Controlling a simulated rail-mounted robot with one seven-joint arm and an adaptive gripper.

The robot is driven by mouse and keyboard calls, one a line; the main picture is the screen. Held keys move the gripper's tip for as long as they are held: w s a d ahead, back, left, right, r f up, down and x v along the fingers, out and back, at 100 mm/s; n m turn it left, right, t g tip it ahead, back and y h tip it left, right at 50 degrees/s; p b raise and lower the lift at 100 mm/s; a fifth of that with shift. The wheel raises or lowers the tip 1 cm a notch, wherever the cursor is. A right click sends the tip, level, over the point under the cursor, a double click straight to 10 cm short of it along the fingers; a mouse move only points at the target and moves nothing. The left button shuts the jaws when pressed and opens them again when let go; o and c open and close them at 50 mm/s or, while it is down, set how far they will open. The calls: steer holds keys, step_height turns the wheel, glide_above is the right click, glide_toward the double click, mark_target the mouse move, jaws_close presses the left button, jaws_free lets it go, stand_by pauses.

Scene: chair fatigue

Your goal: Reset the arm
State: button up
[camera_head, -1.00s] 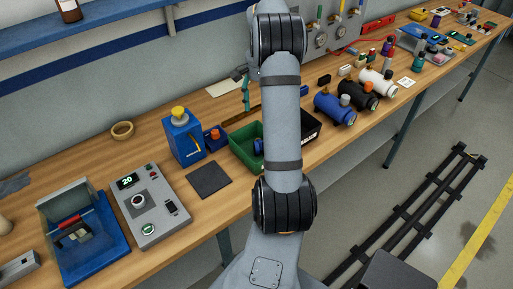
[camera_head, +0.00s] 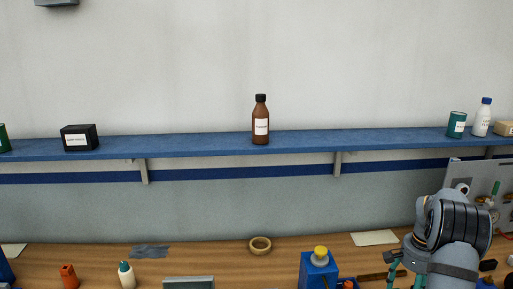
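Part of my arm (camera_head: 448,235) shows at the lower right of the head view, grey with black ribbed joints. It rises over the workbench (camera_head: 220,258) in front of the panel at the right. My gripper cannot be made out in this view, so its state and whatever it may hold are hidden.
A blue wall shelf (camera_head: 210,146) holds a brown bottle (camera_head: 260,122), a black box (camera_head: 79,138), a green can (camera_head: 456,125) and a white bottle (camera_head: 482,118). On the bench are a tan ring (camera_head: 260,246), a blue device with yellow top (camera_head: 319,265) and a small white bottle (camera_head: 126,275).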

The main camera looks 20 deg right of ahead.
step_height(320, 180, down, 6)
steer(key=shift+r, duration=0.1)
step_height(320, 180, up, 5)
steer(key=p, duration=0.4)
steer(key=shift+r, duration=0.15)
